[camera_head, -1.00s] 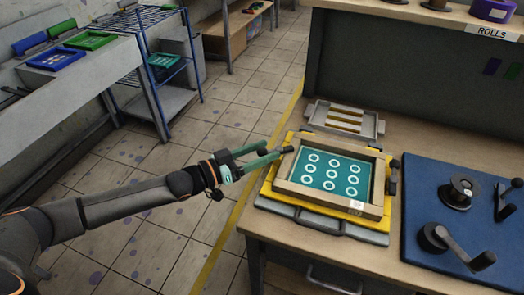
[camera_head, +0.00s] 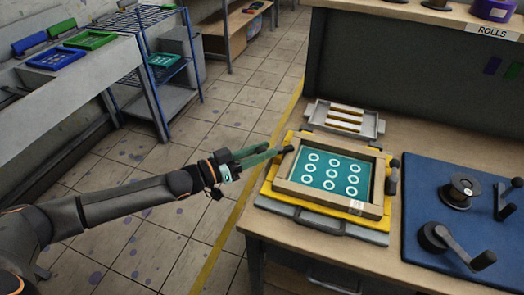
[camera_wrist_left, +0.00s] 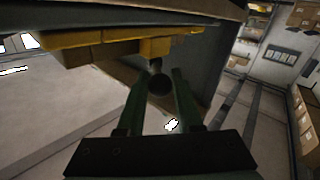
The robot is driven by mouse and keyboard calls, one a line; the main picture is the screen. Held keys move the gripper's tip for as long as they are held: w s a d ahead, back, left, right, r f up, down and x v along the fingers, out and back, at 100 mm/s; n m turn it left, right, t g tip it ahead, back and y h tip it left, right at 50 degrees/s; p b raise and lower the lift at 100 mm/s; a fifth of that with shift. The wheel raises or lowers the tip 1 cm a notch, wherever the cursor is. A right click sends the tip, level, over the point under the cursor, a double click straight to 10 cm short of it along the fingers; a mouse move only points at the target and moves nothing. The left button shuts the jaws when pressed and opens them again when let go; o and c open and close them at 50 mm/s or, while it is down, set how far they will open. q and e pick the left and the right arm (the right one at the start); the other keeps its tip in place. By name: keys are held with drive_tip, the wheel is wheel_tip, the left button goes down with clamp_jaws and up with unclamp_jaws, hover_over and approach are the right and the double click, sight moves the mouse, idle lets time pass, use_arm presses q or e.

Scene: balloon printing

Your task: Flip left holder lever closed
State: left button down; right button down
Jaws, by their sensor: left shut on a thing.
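My left gripper (camera_head: 270,153) reaches in from the left beside the printing frame. Its green fingers are shut on the dark left holder lever (camera_head: 285,150). In the left wrist view the lever's round end (camera_wrist_left: 159,84) sits between the two finger tips of the gripper (camera_wrist_left: 158,76). The lever sticks out to the left from the frame's left side. The wooden screen frame (camera_head: 319,203) lies flat on the yellow base (camera_head: 300,214), around a teal panel with white rings. The right holder lever (camera_head: 392,176) stands upright on the right side. My right gripper is not in view.
A grey tray with slots (camera_head: 372,122) lies behind the frame. A blue mat (camera_head: 425,180) with cranks and a roller lies to the right. The bench's left edge is close under my left gripper, with open floor beyond it.

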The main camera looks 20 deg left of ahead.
use_arm(q)
drive_tip(key=shift+w+a+f+m+g+h+b, duration=0.1)
drive_tip(key=shift+w+a+m+g+h+b, duration=0.1)
drive_tip(key=shift+m+g+h+b, duration=0.35)
drive_tip(key=shift+w+a+m+g+h+b, duration=0.15)
drive_tip(key=shift+m+g+h+b, duration=0.2)
drive_tip(key=shift+b, duration=0.3)
drive_tip(key=shift+w+m+g+h+b, duration=0.25)
drive_tip(key=shift+m+g+h, duration=0.15)
drive_tip(key=shift+g, duration=0.2)
drive_tip(key=shift+w+m+g+h+b, duration=0.1)
drive_tip(key=shift+m+g+h+b, duration=0.1)
drive_tip(key=shift+m+g+h, duration=0.3)
drive_tip(key=shift+w+a+f+m+g+h+b, duration=0.1)
drive_tip(key=shift+w+m+g+h+b, duration=0.15)
drive_tip(key=shift+m+g+h+b, duration=0.45)
drive_tip(key=shift+w+r+m+g+h+b, duration=0.1)
drive_tip(key=shift+w+m+g+h+b, duration=0.15)
drive_tip(key=shift+m+g+b, duration=0.75)
drive_tip(key=shift+w+r+m+g+h+b, duration=0.15)
drive_tip(key=shift+w+m+g+b, duration=0.2)
drive_tip(key=shift+g+b, duration=1.2)
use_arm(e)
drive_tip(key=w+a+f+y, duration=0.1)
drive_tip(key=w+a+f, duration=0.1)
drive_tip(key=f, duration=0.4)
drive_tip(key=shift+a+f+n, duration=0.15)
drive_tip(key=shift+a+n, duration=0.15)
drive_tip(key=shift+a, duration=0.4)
